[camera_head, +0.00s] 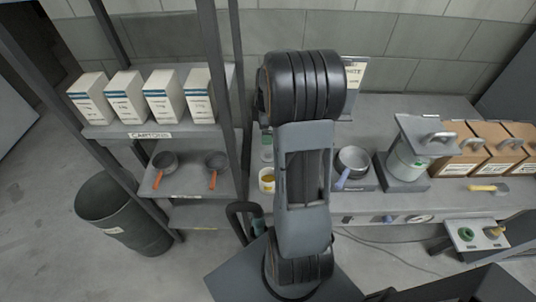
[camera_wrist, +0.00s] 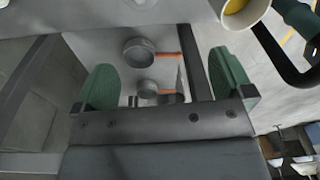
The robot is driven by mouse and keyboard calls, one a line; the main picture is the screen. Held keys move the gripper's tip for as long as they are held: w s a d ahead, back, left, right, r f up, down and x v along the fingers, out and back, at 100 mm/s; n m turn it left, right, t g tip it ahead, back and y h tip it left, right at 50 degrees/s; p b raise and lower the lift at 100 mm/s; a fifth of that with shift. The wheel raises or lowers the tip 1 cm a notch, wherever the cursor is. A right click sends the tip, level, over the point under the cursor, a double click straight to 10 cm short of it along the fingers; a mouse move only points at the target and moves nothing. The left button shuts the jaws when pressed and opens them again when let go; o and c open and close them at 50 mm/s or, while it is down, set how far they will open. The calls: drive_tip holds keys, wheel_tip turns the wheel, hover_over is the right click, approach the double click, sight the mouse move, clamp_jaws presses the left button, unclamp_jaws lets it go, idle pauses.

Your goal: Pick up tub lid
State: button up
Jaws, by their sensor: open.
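The lid is not clearly seen in the wrist view. My gripper (camera_wrist: 165,82) has green finger pads spread wide apart, with nothing held between them. It points toward the shelf with the pans, away from the lid. In the head view my arm hides the gripper.
Two grey pans (camera_wrist: 146,52) with orange handles sit on a shelf below white cartons (camera_head: 145,97). A grey pot (camera_head: 353,160) stands left of the tub, brown boxes (camera_head: 483,148) right of it. A yellow-handled tool (camera_head: 488,187) lies in front. A dark bin (camera_head: 122,215) stands on the floor.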

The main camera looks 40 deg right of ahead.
sight(268, 151)
drive_tip(key=d+f+n, duration=0.1)
drive_tip(key=f, duration=0.2)
drive_tip(key=w+f+n+p, duration=0.1)
drive_tip(key=f+n, duration=0.1)
drive_tip(key=f, duration=0.2)
drive_tip(key=d+f+n, duration=0.1)
drive_tip(key=f+n, duration=0.1)
drive_tip(key=f, duration=0.1)
drive_tip(key=shift+w+d+f, duration=0.15)
drive_tip(key=shift+w+d, duration=0.05)
drive_tip(key=shift+d, duration=0.1)
drive_tip(key=shift+a+f+p, duration=0.15)
drive_tip(key=shift+f+p, duration=0.8)
drive_tip(key=shift+f, duration=1.7)
drive_tip(key=shift+c, duration=0.4)
drive_tip(key=c, duration=0.9)
